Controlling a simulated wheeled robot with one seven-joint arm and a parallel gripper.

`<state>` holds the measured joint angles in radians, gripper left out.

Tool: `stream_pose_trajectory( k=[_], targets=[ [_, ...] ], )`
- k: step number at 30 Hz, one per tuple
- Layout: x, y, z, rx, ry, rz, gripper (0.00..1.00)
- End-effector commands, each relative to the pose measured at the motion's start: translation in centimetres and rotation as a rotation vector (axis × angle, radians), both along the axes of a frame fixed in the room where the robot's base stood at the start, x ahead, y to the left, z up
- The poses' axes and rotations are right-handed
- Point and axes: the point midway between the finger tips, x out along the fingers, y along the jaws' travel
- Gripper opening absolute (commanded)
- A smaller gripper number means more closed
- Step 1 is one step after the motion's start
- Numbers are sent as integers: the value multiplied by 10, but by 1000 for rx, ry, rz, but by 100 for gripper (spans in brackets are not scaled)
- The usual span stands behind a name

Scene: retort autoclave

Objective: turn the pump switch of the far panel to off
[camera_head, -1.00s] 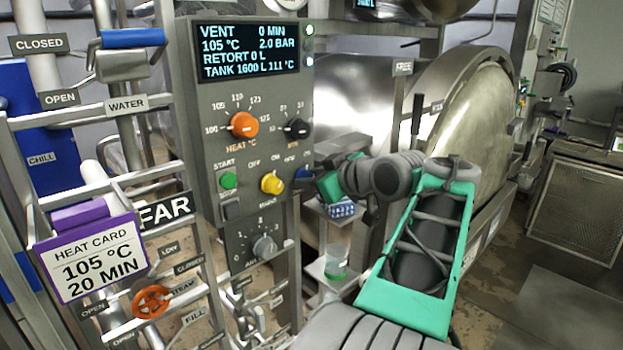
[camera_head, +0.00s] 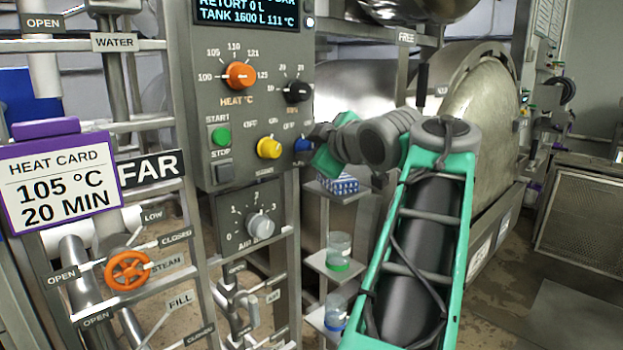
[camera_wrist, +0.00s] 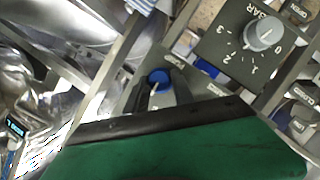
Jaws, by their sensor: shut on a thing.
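The far panel (camera_head: 203,95) is a grey control box beside the FAR sign (camera_head: 150,168). Its blue switch (camera_head: 303,145) sits low on the right edge, right of a yellow switch (camera_head: 269,148). An OFF label shows above the blue switch; its name label is not readable. My gripper (camera_head: 313,143) reaches in from the right and is shut on the blue switch. In the wrist view, the blue switch (camera_wrist: 158,76) with its pale pointer line lies between my dark fingers (camera_wrist: 160,92). My fingers hide part of the panel around it.
Orange heat knob (camera_head: 239,75), black knob (camera_head: 297,91) and green start button (camera_head: 221,137) are nearby. The grey air dial (camera_head: 260,226) is below. A rounded metal vessel (camera_head: 485,120) is right.

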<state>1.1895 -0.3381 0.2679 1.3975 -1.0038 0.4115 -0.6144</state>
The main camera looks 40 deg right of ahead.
Motion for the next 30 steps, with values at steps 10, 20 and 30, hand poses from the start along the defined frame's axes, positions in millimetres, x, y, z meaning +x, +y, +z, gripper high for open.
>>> stream_pose_trajectory(
  k=[10, 20, 30],
  targets=[
    [0, 2, -11, -306, -10, 0, 0],
    [0, 2, -7, -485, -15, 0, 0],
    [0, 2, -3, -538, -15, 0, 0]
  ],
)
